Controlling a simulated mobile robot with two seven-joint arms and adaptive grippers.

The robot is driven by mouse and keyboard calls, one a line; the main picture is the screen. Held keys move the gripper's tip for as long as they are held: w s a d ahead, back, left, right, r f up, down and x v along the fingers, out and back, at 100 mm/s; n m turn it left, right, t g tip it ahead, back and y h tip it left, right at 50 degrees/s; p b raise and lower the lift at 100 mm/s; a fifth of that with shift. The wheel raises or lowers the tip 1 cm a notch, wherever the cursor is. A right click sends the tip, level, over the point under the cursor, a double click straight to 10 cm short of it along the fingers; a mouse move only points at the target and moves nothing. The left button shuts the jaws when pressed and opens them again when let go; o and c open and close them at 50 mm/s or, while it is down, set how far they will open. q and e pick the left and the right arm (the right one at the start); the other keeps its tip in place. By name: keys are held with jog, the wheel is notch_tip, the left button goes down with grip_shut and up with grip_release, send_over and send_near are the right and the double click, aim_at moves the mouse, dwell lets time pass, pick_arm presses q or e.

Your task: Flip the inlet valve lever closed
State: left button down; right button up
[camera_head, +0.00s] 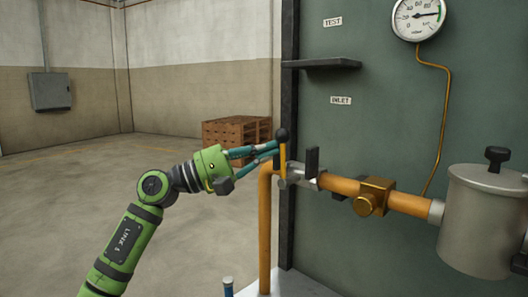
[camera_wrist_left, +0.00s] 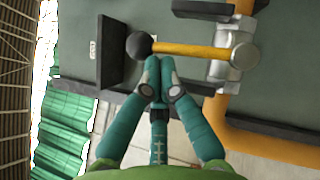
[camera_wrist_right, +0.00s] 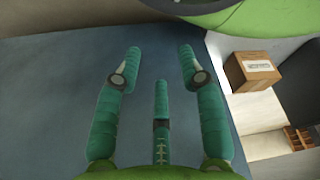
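The inlet valve lever (camera_head: 282,158) is a yellow bar with a black ball knob (camera_head: 281,134). It stands upright from the valve body (camera_head: 302,174) on the copper pipe. In the left wrist view the lever (camera_wrist_left: 190,50) runs across in front of my fingers, knob at left. My left gripper (camera_head: 276,149) is shut with its fingertips together and nothing between them. The tips are at the lever just by the knob; I cannot tell whether they touch it. My right gripper (camera_wrist_right: 160,54) is open and empty, seen only in the right wrist view.
A dark shelf (camera_head: 321,64) juts out above the INLET label (camera_head: 341,100). A black upright plate (camera_head: 312,162) stands right of the lever. The copper pipe (camera_head: 265,225) drops below it. A gauge (camera_head: 418,17) and a metal canister (camera_head: 483,220) are at right.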

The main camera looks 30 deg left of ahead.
pick_arm(q)
jog(key=v, duration=1.2)
pick_arm(e)
jog(key=shift+a, duration=0.25)
pick_arm(q)
jog(key=shift+f, duration=0.1)
